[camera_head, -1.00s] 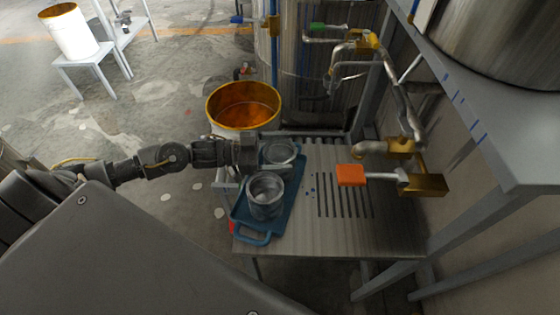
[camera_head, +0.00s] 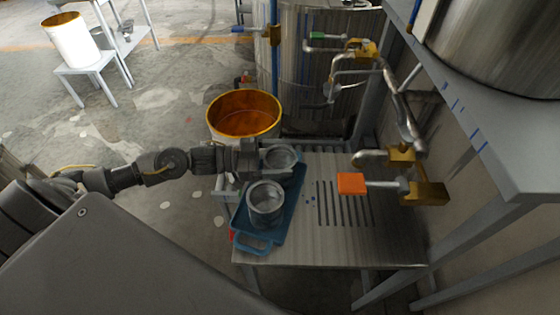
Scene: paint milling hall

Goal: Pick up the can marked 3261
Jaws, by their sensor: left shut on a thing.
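Two grey metal cans stand at a blue tray (camera_head: 290,212) on the slatted metal bench. The near can (camera_head: 265,205) is open-topped and stands on the tray, clear of any finger. My left gripper (camera_head: 265,160) reaches in from the left and is shut on the far can (camera_head: 284,160), which is upright. I cannot tell whether this can touches the tray. No number can be read on either can, so I cannot tell which is 3261. My right gripper is not in view.
An orange-rimmed white bucket (camera_head: 243,116) stands just behind my left gripper. An orange-handled valve (camera_head: 352,184) and brass taps (camera_head: 427,192) jut over the bench's right side. The slatted bench (camera_head: 335,240) is bare right of the tray.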

